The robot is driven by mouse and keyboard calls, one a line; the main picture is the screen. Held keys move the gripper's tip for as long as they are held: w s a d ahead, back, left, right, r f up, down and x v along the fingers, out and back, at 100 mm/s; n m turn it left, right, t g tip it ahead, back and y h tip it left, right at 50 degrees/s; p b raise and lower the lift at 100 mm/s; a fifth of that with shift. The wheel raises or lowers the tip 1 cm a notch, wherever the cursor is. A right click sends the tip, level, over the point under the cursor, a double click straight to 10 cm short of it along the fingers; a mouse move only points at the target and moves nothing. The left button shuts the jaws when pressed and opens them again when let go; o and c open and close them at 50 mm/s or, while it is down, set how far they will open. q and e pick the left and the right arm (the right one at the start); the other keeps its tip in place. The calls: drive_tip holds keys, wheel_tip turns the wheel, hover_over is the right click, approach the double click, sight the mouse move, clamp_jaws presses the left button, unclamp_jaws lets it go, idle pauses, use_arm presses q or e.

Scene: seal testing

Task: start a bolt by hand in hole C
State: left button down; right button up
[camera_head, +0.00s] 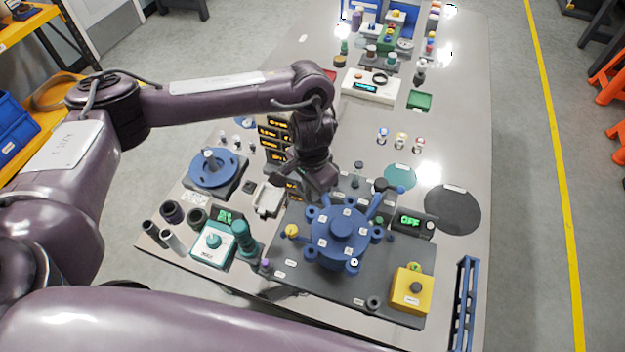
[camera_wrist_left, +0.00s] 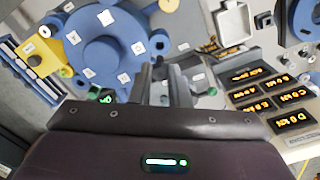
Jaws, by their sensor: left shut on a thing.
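The blue round housing (camera_head: 342,228) with lobes around its rim and small white letter tags sits on a dark base plate (camera_head: 300,270). It also shows at upper left in the left wrist view (camera_wrist_left: 103,50). The tags are too small for me to tell which lobe is hole C. My left gripper (camera_head: 318,194) is at the housing's far left edge, pointing down. In the left wrist view its fingers (camera_wrist_left: 166,85) are close together beside the housing. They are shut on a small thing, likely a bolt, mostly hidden. My right gripper is out of view.
A yellow button box (camera_head: 410,290) stands at the plate's right front. A display with green digits (camera_head: 411,221) is right of the housing. Amber displays (camera_wrist_left: 260,95) and a white tray (camera_wrist_left: 232,22) are near the left gripper.

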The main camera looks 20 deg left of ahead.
use_arm(q)
wheel_tip(320, 180, down, 4)
drive_tip(key=b, duration=0.3)
drive_tip(key=shift+b, duration=0.3)
drive_tip(key=shift+r+n+p, duration=0.3)
drive_tip(key=shift+r+n, duration=0.05)
drive_tip(key=shift+n, duration=0.25)
drive_tip(key=n, duration=0.3)
drive_tip(key=n+p, duration=0.2)
drive_tip(key=p, duration=0.2)
drive_tip(key=n+p, duration=0.3)
drive_tip(key=shift+r+p, duration=0.35)
drive_tip(key=shift+f+n+p, duration=0.1)
drive_tip(key=shift+n+p, duration=0.6)
drive_tip(key=shift+f+n, duration=0.2)
drive_tip(key=shift+n, duration=0.5)
